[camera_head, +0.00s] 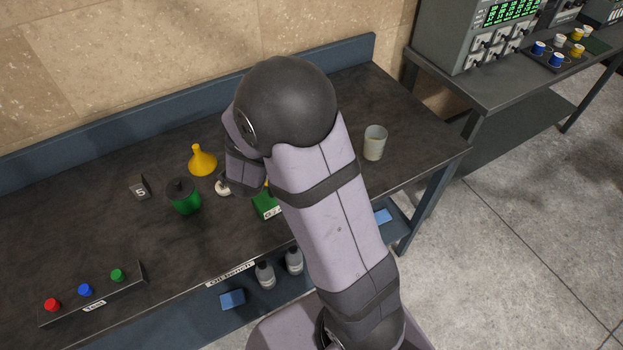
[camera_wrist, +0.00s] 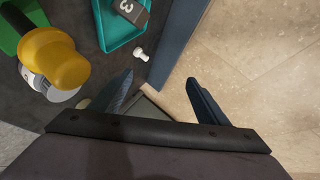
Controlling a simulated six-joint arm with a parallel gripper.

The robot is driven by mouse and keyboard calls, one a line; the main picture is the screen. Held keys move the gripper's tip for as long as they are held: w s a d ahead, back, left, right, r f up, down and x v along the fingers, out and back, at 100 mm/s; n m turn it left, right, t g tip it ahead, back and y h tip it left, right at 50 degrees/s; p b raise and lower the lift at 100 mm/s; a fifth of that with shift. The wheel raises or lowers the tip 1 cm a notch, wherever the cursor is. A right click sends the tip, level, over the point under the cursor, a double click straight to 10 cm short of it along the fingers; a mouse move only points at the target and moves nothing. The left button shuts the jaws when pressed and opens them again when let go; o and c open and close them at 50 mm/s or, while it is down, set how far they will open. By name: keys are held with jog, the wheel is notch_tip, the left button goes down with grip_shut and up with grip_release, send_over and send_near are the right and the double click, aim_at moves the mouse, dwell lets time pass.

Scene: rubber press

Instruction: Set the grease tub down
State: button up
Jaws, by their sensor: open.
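In the head view my arm hides the gripper. I cannot make out the off-white tub in the wrist view.
A dark-lidded green pot (camera_head: 185,197), a yellow funnel (camera_head: 202,161) and a green labelled container (camera_head: 264,206) stand left of my arm. The wrist view shows a yellow object (camera_wrist: 57,60), a teal tray (camera_wrist: 115,30) and a small white piece (camera_wrist: 140,54) near the blue rail (camera_wrist: 178,40).

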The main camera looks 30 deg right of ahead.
jog(key=s+d+m+g+h, duration=0.2)
jog(key=s+d+m+h, duration=0.35)
jog(key=s+h, duration=0.2)
jog(key=s+a+f+n+t+y+b, duration=0.1)
jog(key=s+f+n+b, duration=0.1)
jog(key=f+n, duration=0.2)
jog(key=s+a+f+n+t+y+b, duration=0.1)
jog(key=s+f+n+t+b, duration=0.1)
jog(key=n, duration=0.5)
jog(key=s+a+f+n+t+y+b, duration=0.1)
jog(key=s+f+n+b, duration=0.1)
jog(key=f+n, duration=0.3)
jog(key=shift+a+f+n+b, duration=0.2)
jog(key=shift+f+b, duration=0.15)
jog(key=shift+f, duration=0.2)
jog(key=shift+a+f+n+b, duration=0.15)
jog(key=shift+f+b, duration=0.15)
jog(key=shift+f, duration=0.25)
jog(key=shift+s+a+f+n+t+y, duration=0.1)
jog(key=shift+f+n+t+y, duration=0.15)
jog(key=shift+n+t, duration=0.2)
jog(key=shift+p+x, duration=0.5)
jog(key=shift+x, duration=0.6)
jog(key=shift+r, duration=0.1)
